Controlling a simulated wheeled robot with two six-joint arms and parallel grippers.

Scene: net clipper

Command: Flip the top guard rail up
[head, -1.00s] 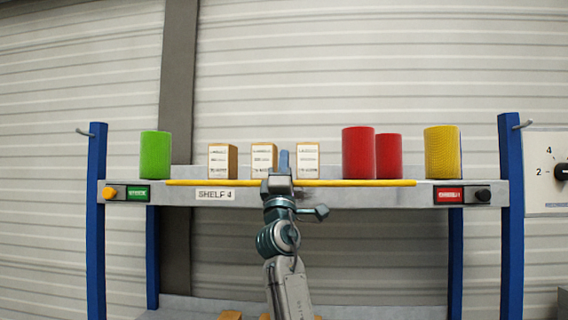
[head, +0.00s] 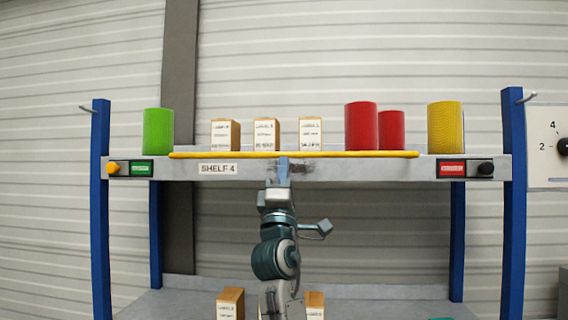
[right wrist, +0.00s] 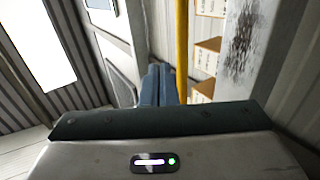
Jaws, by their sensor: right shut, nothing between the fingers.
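The top guard rail is a yellow bar (head: 360,154) lying flat along the front edge of the top shelf (head: 380,170) in the head view. In the right wrist view the yellow rail (right wrist: 182,40) runs beside the fingers. My right gripper (head: 284,163) is shut and empty, with its blue fingers pointing up in front of the shelf edge, just under the rail. The shut fingertips (right wrist: 157,70) also show in the right wrist view, just left of the rail. I cannot tell whether they touch it. My left gripper is not in view.
On the top shelf stand a green cylinder (head: 158,131), several small boxes (head: 266,134), two red cylinders (head: 361,126) and a yellow cylinder (head: 445,127). Blue posts (head: 100,210) with hooks flank it. A lower shelf (head: 370,300) holds more boxes.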

